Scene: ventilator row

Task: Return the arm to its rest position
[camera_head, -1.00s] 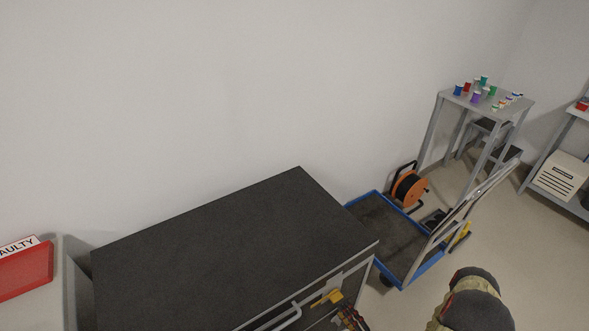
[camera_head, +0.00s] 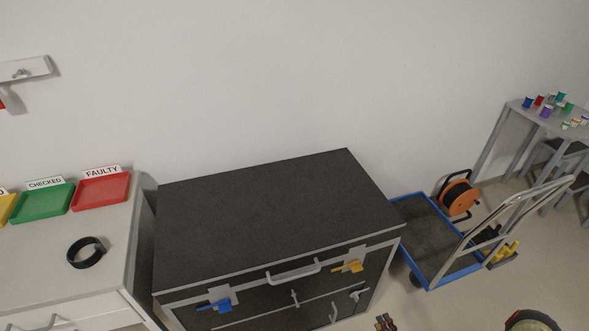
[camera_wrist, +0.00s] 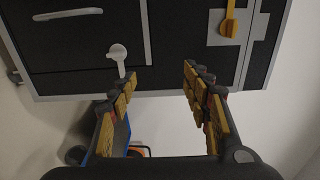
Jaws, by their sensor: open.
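My gripper (camera_wrist: 158,85) is open in the wrist view, with its two padded fingers well apart and nothing between them. Its fingers point toward the front of the dark cabinet (camera_wrist: 185,45); I cannot tell the exact gap. In the head view, what appears to be the tip of my gripper (camera_head: 385,322) shows at the bottom edge, in front of the cabinet (camera_head: 270,215). Part of my arm shows at the lower right; the rest is out of view.
The cabinet front has a bar handle (camera_head: 293,272), a blue latch (camera_head: 214,305) and a yellow latch (camera_head: 348,266). A blue trolley (camera_head: 433,285) stands close on its right. A white counter (camera_head: 40,262) with trays and a black ring (camera_head: 87,252) is left. Floor at right is partly clear.

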